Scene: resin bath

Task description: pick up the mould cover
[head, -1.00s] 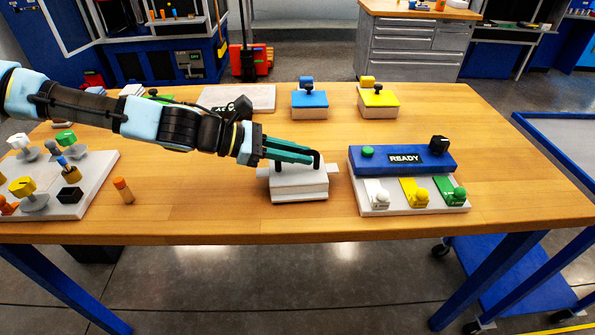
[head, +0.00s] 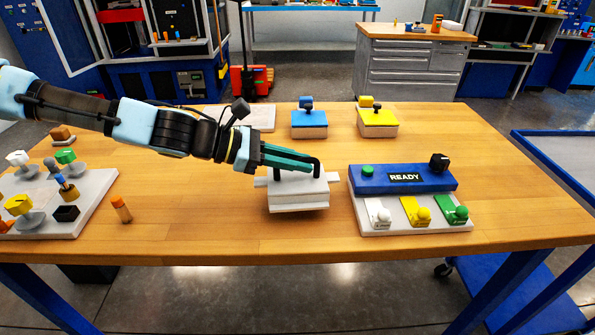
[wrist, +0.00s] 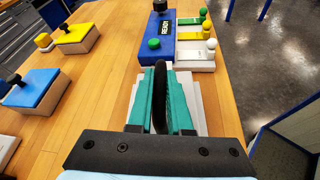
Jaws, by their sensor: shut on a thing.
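The mould cover (head: 298,189) is a pale grey-white block with small side tabs and a dark handle on top, near the middle of the bench. My gripper (head: 312,167) reaches it from the left with teal fingers and is shut on the dark handle. The cover looks slightly raised above the bench, roughly level. In the wrist view the fingers (wrist: 161,100) hug the dark handle from both sides, and the pale cover (wrist: 192,100) shows below them. The fingers hide part of the handle, and the cover's underside is hidden.
A blue READY panel (head: 390,180) with white, yellow and green levers stands close to the cover's right. Blue (head: 309,119) and yellow (head: 378,118) topped blocks stand behind. A tray of knobs (head: 95,190) and an orange peg (head: 122,209) are at left. The bench front centre is clear.

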